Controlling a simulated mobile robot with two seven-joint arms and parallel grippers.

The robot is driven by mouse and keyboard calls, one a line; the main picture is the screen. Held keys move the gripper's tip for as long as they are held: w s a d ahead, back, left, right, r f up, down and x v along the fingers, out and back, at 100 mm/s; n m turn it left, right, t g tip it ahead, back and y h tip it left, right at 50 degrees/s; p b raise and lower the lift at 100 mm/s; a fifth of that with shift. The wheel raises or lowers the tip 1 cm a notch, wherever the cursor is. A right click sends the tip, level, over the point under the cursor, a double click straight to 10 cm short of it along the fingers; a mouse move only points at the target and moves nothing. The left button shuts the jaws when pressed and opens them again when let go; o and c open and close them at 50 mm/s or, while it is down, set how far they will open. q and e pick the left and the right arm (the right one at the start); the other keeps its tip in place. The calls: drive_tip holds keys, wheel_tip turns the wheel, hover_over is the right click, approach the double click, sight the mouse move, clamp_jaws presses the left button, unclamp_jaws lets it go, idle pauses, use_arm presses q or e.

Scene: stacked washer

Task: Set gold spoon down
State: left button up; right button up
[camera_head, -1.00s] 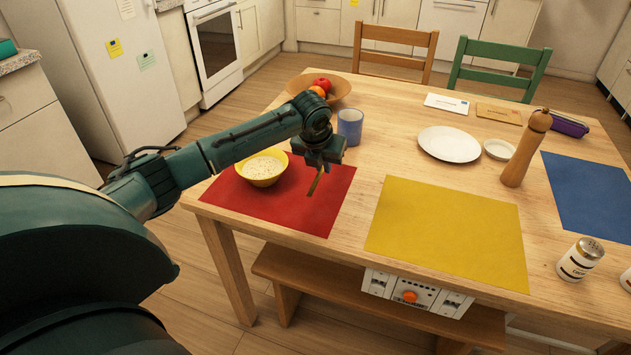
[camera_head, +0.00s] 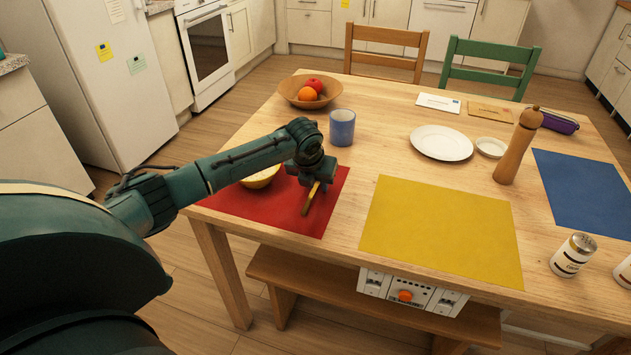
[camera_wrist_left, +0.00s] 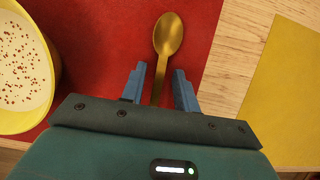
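The gold spoon (camera_head: 308,202) lies on the red placemat (camera_head: 333,190), as far as I can tell flat on it. In the left wrist view, the spoon's bowl (camera_wrist_left: 168,36) points away from me and its handle runs back between my fingers. My left gripper (camera_head: 312,182) is low over the mat. Its blue fingers (camera_wrist_left: 159,86) stand apart, with a gap on each side of the handle. The handle's rear end is hidden by the gripper body. My right gripper is not in view.
A yellow bowl of speckled food (camera_wrist_left: 22,75) stands left of the spoon, partly hidden by my arm in the head view. A blue mug (camera_head: 342,128) and a wooden fruit bowl (camera_head: 300,93) stand behind. The yellow placemat (camera_head: 440,230) to the right is bare.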

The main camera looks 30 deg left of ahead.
sight(310, 198)
use_arm(q)
drive_tip(key=shift+r, duration=0.15)
drive_tip(key=p+v, duration=0.1)
drive_tip(key=v, duration=1.1)
drive_tip(key=shift+p, duration=0.35)
drive_tip(key=shift+a, duration=0.1)
